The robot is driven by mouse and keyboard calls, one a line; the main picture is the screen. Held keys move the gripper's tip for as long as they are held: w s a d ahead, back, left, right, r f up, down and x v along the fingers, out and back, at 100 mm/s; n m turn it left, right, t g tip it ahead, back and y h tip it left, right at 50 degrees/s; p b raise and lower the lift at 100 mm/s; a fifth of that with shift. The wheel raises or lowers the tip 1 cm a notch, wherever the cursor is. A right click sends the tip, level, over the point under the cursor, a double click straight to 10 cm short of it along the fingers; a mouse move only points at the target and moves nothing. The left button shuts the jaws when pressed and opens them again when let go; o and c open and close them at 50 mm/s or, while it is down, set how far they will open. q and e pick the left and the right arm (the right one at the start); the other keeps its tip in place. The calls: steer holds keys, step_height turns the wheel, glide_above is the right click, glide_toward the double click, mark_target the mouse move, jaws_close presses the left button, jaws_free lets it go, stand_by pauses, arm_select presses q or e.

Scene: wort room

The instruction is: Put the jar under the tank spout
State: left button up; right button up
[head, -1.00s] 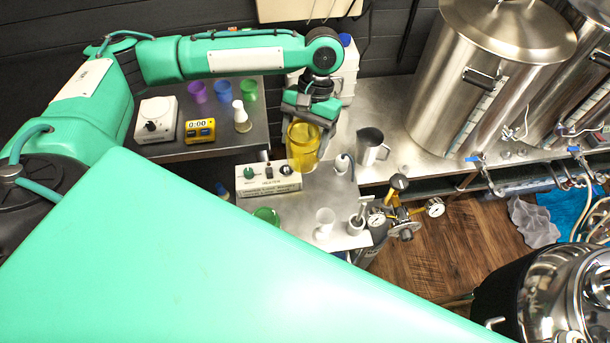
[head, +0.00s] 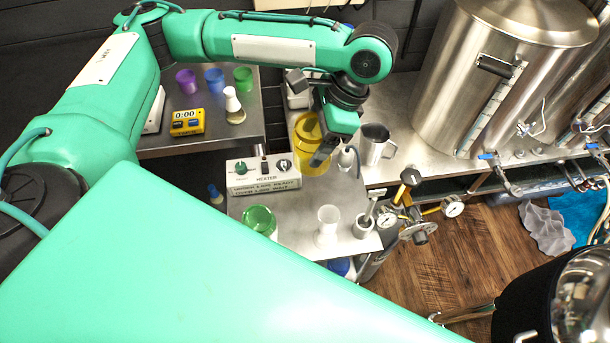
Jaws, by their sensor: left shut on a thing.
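The yellow see-through jar (head: 301,134) is in the middle of the head view, by the counter edge behind the heater. My left gripper (head: 322,150) comes down over its right side and is shut on it, covering part of it. I cannot tell whether the jar's base touches the steel surface. The large steel tank (head: 485,85) stands to the right on the back counter. A spout with a blue-handled valve (head: 490,158) sits low on its front, well right of the jar. My right gripper is not in view.
A steel pitcher (head: 374,145) stands just right of the jar. The heater box (head: 262,177), a green cup (head: 260,220) and a white beaker (head: 327,225) are in front. Gauges (head: 410,215) stand by the bench corner. Wooden floor (head: 440,265) lies open below the spouts.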

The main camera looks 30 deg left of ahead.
arm_select(q)
step_height(320, 180, down, 19)
steer(key=shift+r+p, duration=0.1)
steer(key=shift+p, duration=0.35)
steer(key=o, duration=1.1)
